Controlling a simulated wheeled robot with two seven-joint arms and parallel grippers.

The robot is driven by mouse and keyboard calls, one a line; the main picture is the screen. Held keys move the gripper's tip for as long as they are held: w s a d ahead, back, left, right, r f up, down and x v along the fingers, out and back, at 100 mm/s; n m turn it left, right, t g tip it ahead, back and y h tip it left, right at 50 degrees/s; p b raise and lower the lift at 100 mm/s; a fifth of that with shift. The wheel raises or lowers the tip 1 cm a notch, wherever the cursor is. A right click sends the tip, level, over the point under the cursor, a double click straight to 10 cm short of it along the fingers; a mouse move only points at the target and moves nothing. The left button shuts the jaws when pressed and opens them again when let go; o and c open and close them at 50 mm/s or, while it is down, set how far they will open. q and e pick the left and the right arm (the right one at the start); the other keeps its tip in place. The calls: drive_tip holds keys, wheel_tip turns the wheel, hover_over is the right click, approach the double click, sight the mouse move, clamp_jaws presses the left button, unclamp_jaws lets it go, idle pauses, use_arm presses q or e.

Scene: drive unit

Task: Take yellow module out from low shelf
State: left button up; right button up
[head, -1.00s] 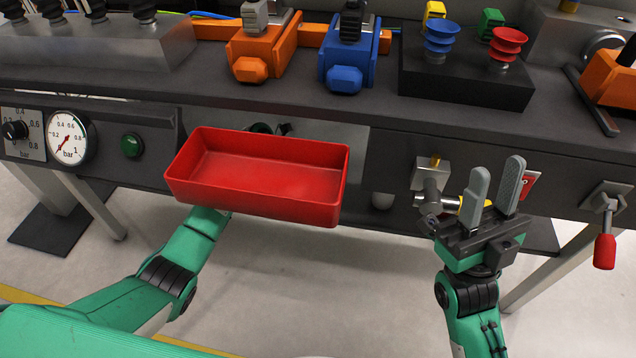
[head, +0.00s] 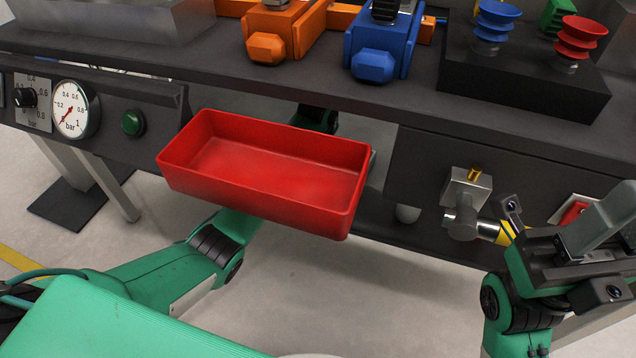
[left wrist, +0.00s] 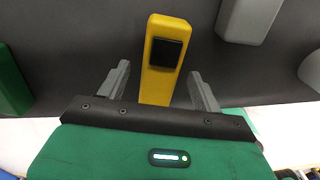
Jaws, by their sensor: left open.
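The yellow module (left wrist: 162,55) is an upright-looking yellow block with a black square on its face, in the left wrist view. It lies on a dark grey surface (left wrist: 80,40), apparently the low shelf. My left gripper (left wrist: 160,88) is open, with its two grey fingers on either side of the module's lower part and gaps showing between. In the head view the module is hidden; my left arm (head: 215,250) passes under the red tray, and a green and black part shows behind it. My right gripper (head: 618,222) is empty at the right edge, its fingers partly cut off.
The red tray (head: 345,205) is empty in front of the bench (head: 230,78). A green block (left wrist: 10,80) and a grey block (left wrist: 250,18) flank the yellow module with room between. A metal valve (head: 462,222) juts from the bench front beside my right gripper.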

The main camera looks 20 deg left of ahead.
use_arm(q)
wheel_tip(320, 180, down, 2)
drive_tip(key=shift+f, duration=0.1)
drive_tip(key=c, duration=1.2)
